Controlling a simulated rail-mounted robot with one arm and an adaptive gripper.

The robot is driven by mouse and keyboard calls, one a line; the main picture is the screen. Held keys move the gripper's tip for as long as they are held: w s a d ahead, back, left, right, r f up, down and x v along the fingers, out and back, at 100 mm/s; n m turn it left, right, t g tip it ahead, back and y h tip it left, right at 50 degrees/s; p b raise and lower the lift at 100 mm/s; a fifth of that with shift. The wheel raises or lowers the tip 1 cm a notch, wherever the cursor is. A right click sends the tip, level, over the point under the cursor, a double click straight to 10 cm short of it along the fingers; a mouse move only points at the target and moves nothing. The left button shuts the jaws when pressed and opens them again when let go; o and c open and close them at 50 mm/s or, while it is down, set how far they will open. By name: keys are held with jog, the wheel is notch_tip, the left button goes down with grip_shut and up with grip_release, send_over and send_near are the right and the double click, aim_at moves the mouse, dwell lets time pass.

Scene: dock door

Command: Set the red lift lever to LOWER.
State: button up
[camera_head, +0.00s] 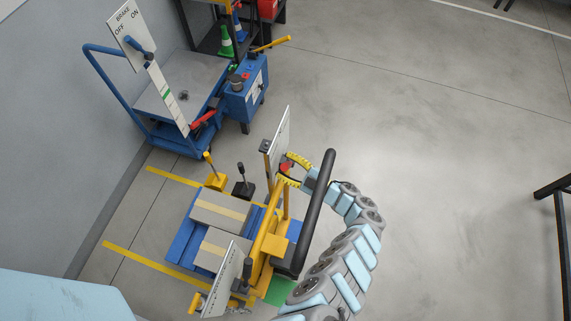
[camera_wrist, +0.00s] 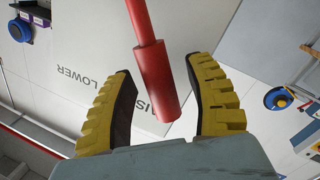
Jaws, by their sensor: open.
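The red lift lever (camera_wrist: 155,75) shows in the wrist view as a thin rod with a thicker grip. Its grip lies between the two yellow-black fingers of my open gripper (camera_wrist: 161,66), with a gap visible on each side. Behind it is a pale label plate (camera_wrist: 95,45) reading LOWER at left; another word is partly hidden behind the grip, with "IS" showing. In the head view my gripper (camera_head: 289,171) is at the yellow lift frame, beside the plate's edge (camera_head: 278,138), with a bit of red between the fingers. The lever's pivot is out of the wrist view.
A yellow frame (camera_head: 268,228) and a dark curved bar (camera_head: 318,205) stand close to my gripper. Grey boxes (camera_head: 222,208) are left of it. A blue trolley (camera_head: 180,90) with a BRAKE plate (camera_head: 126,37) stands at upper left.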

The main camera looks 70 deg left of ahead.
grip_shut()
